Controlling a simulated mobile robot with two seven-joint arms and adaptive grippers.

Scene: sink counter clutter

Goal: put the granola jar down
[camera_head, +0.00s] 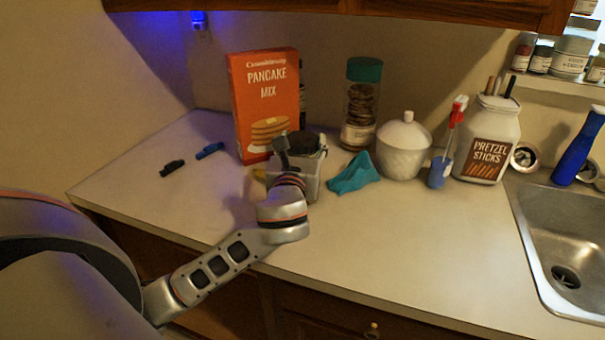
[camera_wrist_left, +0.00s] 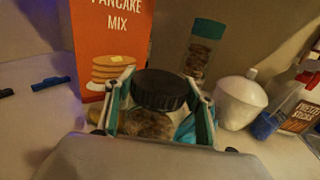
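The granola jar (camera_wrist_left: 147,124) is clear, with brown contents and a black lid (camera_wrist_left: 160,89). In the head view its dark lid (camera_head: 304,143) shows behind my left gripper (camera_head: 303,160), in front of the pancake mix box. My left gripper (camera_wrist_left: 161,103) has one finger on each side of the jar. A strip of teal shows between the jar and the right-hand finger, so the fingers look open around it. The jar looks upright; its base is hidden, so I cannot tell whether it touches the counter. My right gripper is not in view.
A red pancake mix box (camera_head: 265,100) stands behind the jar. To the right are a teal cloth (camera_head: 352,174), a cookie jar (camera_head: 361,105), a white lidded pot (camera_head: 404,148), a blue cup (camera_head: 440,172), a pretzel jar (camera_head: 488,140) and the sink (camera_head: 565,235). The front counter is clear.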

